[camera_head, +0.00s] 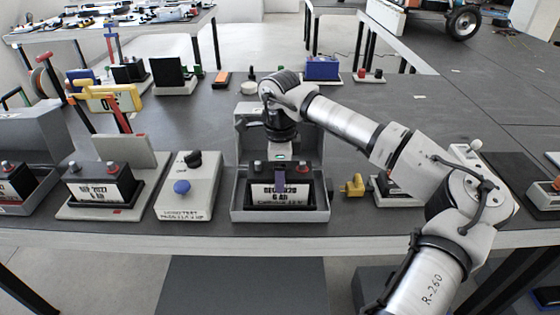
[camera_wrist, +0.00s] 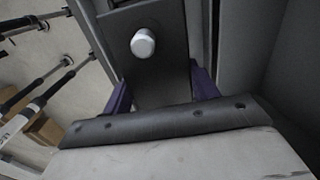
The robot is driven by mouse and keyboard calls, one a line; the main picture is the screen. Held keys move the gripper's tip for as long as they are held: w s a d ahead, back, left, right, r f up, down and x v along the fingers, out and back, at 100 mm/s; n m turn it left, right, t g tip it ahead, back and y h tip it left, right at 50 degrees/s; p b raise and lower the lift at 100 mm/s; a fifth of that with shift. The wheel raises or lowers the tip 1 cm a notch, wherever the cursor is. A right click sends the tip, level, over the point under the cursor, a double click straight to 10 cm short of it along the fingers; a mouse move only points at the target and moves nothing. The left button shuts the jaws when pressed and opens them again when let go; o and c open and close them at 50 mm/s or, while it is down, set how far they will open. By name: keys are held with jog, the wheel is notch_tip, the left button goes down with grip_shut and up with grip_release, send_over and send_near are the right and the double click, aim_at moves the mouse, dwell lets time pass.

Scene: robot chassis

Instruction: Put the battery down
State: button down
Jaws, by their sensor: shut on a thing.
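The battery (camera_head: 295,197) is a dark block with a white printed label, in the middle of the head view. It is upright inside a grey open-topped holder (camera_head: 280,216) with a tall back. My gripper (camera_head: 280,174) comes down from above and is shut on the battery. In the wrist view the battery's dark top (camera_wrist: 160,78) with one silver terminal sits between the purple fingers of my gripper (camera_wrist: 161,92). The holder's front wall hides the battery's underside, so I cannot tell whether it touches the holder's floor.
Another battery (camera_head: 100,190) stands on a tray to the left. A grey box with a blue knob (camera_head: 188,187) is close left of the holder. A yellow part (camera_head: 353,186) lies just to the right. The table's front edge (camera_head: 180,230) runs close below the holder.

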dwell(0.3)
jog(key=shift+c, duration=2.1)
grip_release()
